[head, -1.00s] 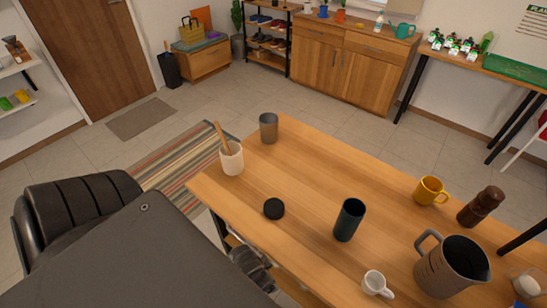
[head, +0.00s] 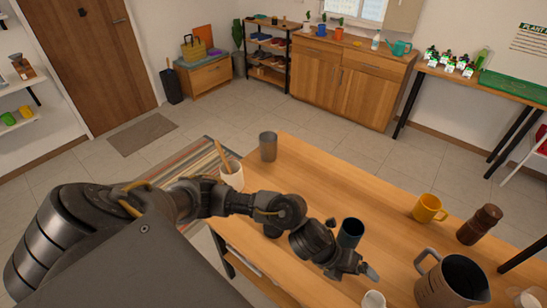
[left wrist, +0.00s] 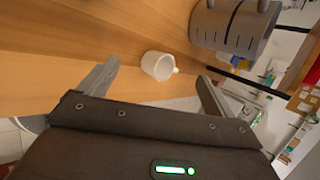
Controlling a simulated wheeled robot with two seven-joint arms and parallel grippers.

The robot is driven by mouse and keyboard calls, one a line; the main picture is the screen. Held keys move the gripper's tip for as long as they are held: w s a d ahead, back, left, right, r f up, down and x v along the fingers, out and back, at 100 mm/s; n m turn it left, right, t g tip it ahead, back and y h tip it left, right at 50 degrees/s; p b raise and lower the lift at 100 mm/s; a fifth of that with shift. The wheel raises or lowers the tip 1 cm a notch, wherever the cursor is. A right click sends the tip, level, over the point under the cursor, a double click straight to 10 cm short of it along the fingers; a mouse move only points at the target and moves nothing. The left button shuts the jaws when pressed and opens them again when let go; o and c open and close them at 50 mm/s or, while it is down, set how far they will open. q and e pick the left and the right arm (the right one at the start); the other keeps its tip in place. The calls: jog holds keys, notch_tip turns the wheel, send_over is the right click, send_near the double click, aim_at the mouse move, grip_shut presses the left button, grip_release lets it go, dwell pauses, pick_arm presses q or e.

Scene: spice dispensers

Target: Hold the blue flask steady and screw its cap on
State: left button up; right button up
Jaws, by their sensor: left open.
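The blue flask (head: 350,232) is a dark, open-topped cylinder standing upright on the wooden table, partly hidden behind my left arm. Its mouth is uncovered. The black round cap is mostly or wholly hidden behind my left arm in the head view, so I cannot make it out clearly. My left gripper (head: 354,272) is in front of the flask, apart from it as far as I can tell. In the left wrist view my left gripper (left wrist: 158,82) is open and empty, with a white cup beyond its fingers. The flask is not visible there. My right gripper is not in view.
The small white cup (head: 373,300) and a grey jug (head: 450,282) stand near the front. A yellow mug (head: 428,208) and brown grinder (head: 479,225) stand right. A grey tumbler (head: 268,147) and white utensil holder (head: 232,177) stand at the far left end. The table's middle back is clear.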

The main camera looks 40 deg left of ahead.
pick_arm(q)
jog(key=w+a+r+m+g+y, duration=0.1)
jog(key=a+m+g+y, duration=0.1)
jog(key=a, duration=1.2)
jog(key=w+a+m+g+y, duration=0.1)
jog(key=a+m+y, duration=0.4)
jog(key=a, duration=0.9)
jog(key=shift+a+r+m+g, duration=0.2)
jog(key=shift+r+m+g, duration=0.3)
jog(key=shift+m, duration=0.7)
jog(key=shift+f, duration=0.1)
jog(key=shift+f+p, duration=0.7)
jog(key=shift+f, duration=2.1)
